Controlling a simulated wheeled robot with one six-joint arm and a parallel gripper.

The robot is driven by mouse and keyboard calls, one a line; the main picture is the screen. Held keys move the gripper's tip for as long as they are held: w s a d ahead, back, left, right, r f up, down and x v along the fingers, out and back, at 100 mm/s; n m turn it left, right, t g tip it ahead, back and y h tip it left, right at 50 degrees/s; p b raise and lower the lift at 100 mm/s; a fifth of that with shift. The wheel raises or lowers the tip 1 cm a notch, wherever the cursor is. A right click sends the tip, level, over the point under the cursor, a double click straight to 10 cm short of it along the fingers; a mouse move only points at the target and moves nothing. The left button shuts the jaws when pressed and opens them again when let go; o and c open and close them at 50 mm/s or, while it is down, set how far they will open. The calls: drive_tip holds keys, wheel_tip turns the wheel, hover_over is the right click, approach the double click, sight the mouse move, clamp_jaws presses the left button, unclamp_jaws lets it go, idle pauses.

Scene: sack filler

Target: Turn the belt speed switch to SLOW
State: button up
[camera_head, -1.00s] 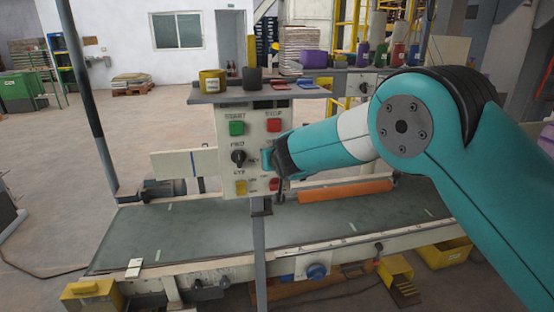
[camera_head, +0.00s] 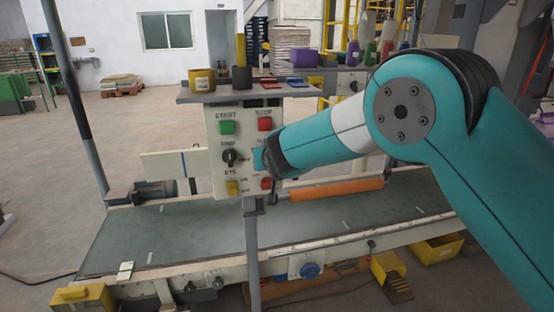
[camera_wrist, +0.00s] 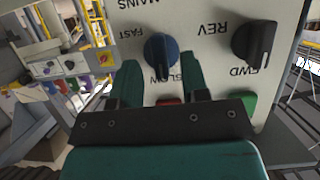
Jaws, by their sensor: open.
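The belt speed switch is a blue knob (camera_wrist: 160,52) on the pale control panel (camera_wrist: 205,12) in the wrist view, where the lettering appears upside down. FAST is printed left of it and SLOW just below, partly covered. I cannot tell exactly where its pointer stands. My gripper (camera_wrist: 160,62) is open, one teal finger on each side of the knob as seen; contact is unclear. In the head view my gripper (camera_head: 264,160) is at the right side of the panel (camera_head: 215,124) and hides the blue knob.
A black REV/FWD knob (camera_wrist: 254,44) is close right of my fingers in the wrist view. In the head view a green button (camera_head: 227,127) and red button (camera_head: 264,124) are above my gripper. A shelf (camera_head: 215,97) with containers overhangs the panel. A conveyor belt (camera_head: 170,237) runs below.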

drive_tip(key=b+v, duration=0.3)
drive_tip(key=v, duration=1.2)
drive_tip(key=shift+s+r, duration=0.15)
drive_tip(key=shift+s, duration=0.25)
drive_tip(key=s+d+n+g+p, duration=0.1)
drive_tip(key=s+d+g, duration=0.3)
drive_tip(key=s, duration=0.6)
drive_tip(key=s+d+n+g+p, duration=0.1)
drive_tip(key=s+d+g, duration=0.3)
drive_tip(key=s, duration=0.6)
drive_tip(key=s+d+n+g+p, duration=0.1)
drive_tip(key=s+d+g, duration=0.4)
drive_tip(key=s+d, duration=0.3)
drive_tip(key=shift+s+f+n, duration=0.25)
drive_tip(key=shift+s+n, duration=0.15)
drive_tip(key=shift+s, duration=0.85)
drive_tip(key=shift+c, duration=0.2)
